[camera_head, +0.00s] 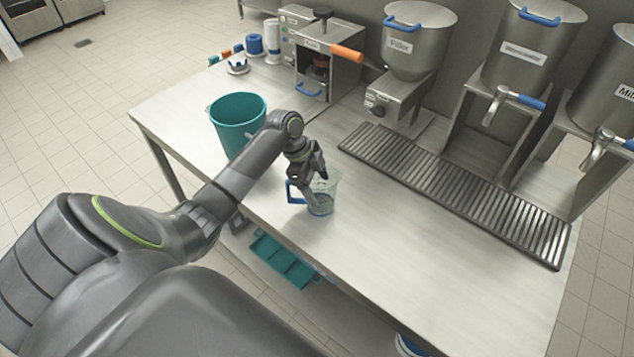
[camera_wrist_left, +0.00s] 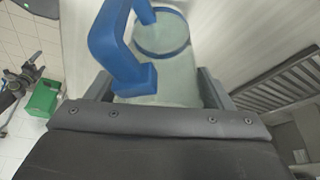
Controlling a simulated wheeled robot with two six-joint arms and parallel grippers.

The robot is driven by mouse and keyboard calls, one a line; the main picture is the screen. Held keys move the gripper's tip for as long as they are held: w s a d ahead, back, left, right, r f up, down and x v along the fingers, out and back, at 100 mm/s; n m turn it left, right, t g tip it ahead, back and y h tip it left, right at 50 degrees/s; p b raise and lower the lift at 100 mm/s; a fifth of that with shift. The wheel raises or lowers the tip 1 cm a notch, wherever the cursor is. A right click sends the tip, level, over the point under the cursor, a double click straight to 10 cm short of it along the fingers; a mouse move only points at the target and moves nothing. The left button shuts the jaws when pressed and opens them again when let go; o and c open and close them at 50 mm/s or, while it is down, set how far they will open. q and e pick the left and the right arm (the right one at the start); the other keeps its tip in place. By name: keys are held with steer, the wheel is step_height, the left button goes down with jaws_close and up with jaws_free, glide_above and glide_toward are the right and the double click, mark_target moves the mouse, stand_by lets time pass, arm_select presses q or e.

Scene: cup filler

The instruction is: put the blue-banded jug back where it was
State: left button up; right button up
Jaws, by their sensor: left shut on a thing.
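The clear jug (camera_head: 325,189) with a blue handle and a blue band is at the table's front edge side, near the middle of the head view. My left gripper (camera_head: 309,177) is shut on the jug and hides part of its upper side. In the left wrist view the jug (camera_wrist_left: 165,75) lies between the two fingers of the gripper (camera_wrist_left: 155,95), its blue handle toward the left. I cannot tell whether its base touches the table. My right gripper is in neither view.
A teal bin (camera_head: 237,122) stands left of my arm. A slatted drip grate (camera_head: 450,186) runs below the labelled dispensers, with the filler hopper (camera_head: 415,45) at its left end. The steel table (camera_head: 420,270) is clear to the right of the jug.

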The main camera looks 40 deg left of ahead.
arm_select(q)
steer(key=o, duration=1.3)
steer(key=shift+f, duration=0.1)
steer(key=shift+r, duration=0.25)
steer(key=shift+a+r, duration=0.2)
steer(key=shift+r, duration=0.1)
steer(key=b+v, duration=0.3)
steer(key=v, duration=0.8)
steer(key=shift+s+d, duration=0.1)
